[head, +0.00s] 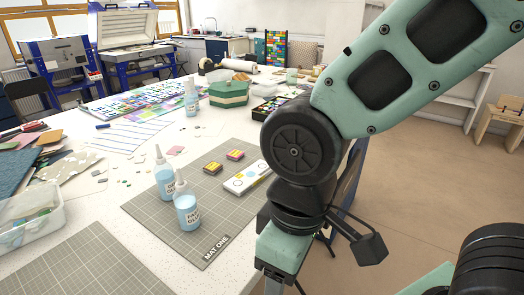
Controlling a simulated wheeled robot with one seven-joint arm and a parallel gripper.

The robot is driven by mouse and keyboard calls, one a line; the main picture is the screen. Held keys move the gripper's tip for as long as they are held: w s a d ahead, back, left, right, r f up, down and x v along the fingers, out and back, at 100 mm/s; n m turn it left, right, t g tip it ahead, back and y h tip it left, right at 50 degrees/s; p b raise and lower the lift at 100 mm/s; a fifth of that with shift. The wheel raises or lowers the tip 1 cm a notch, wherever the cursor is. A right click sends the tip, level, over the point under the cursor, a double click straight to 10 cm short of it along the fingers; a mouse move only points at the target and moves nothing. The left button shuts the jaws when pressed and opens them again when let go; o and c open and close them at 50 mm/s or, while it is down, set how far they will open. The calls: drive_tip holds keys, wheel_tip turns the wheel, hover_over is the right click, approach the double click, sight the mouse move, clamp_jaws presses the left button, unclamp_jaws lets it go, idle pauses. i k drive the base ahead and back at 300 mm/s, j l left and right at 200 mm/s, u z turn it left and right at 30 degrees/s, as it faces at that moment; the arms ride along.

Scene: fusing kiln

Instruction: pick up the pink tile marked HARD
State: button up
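A plain pink piece (175,150) lies near the mat's far left edge. My gripper (280,284) hangs at the bottom, right of the mat and away from the tiles. Its fingertips are cut off by the frame edge, so its opening is hidden.
Two blue glue bottles (187,207) stand on the mat, left of a white box (246,178). A third bottle (191,98) and a green box (229,93) stand farther back. A clear bin (28,222) is at left. The mat's front right is bare.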

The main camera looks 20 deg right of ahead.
sight(236, 155)
drive_tip(key=i+l+u, duration=0.2)
drive_tip(key=l, duration=0.2)
drive_tip(key=i+l+u, duration=0.25)
drive_tip(key=l, duration=0.2)
drive_tip(key=i+l+u, duration=0.2)
drive_tip(key=l, duration=0.25)
drive_tip(key=l+u, duration=0.25)
drive_tip(key=l, duration=0.2)
drive_tip(key=l+u, duration=0.2)
drive_tip(key=l, duration=0.3)
drive_tip(key=i, duration=0.05)
